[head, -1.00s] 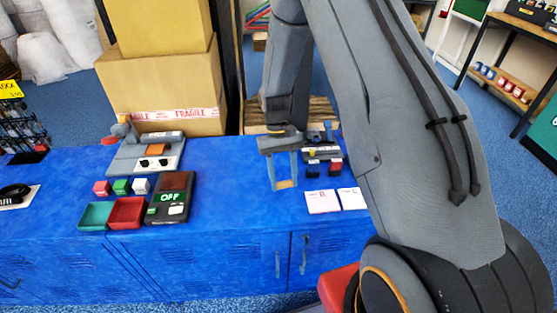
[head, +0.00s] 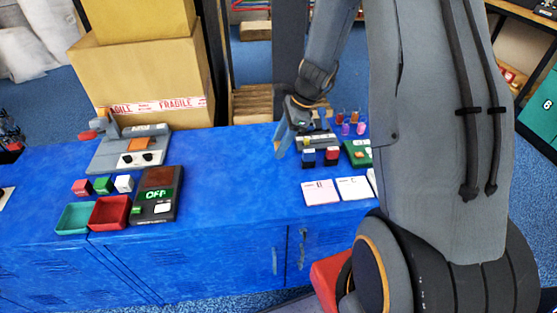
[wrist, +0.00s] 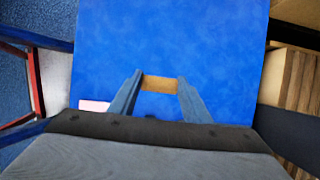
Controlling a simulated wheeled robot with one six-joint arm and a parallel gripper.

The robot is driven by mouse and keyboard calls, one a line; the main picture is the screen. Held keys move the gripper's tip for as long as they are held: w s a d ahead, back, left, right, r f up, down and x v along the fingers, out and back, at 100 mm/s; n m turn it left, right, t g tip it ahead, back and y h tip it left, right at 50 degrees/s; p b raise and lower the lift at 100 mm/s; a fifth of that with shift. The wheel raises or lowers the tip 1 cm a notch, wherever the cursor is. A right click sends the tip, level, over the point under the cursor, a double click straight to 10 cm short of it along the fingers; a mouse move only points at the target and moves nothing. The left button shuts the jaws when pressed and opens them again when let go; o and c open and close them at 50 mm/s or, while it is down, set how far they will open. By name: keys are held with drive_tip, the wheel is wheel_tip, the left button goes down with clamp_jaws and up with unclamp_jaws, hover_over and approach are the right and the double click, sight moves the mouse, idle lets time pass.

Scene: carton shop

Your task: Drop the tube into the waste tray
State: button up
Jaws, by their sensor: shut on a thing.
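My gripper (wrist: 160,88) is shut on a tan-brown piece, taken as the tube (wrist: 160,84), which spans the gap between its fingertips over bare blue bench top. In the head view my gripper (head: 281,142) is above the bench, left of the black devices, and the held piece is mostly hidden. A red tray (head: 109,213) and a teal tray (head: 75,218) stand side by side at the bench's front left, well left of my gripper. No label shows which is the waste tray.
A dark box reading OFF (head: 154,195) stands right of the red tray. Small cubes (head: 103,185) sit behind the trays. A grey device (head: 132,150) and stacked cartons (head: 155,85) are further back. White and pink cards (head: 321,192) lie at right. The middle bench is clear.

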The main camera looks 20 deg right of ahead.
drive_tip(key=shift+f+p, duration=0.4)
drive_tip(key=shift+f, duration=3.05)
drive_tip(key=shift+f, duration=0.15)
drive_tip(key=o, duration=0.7)
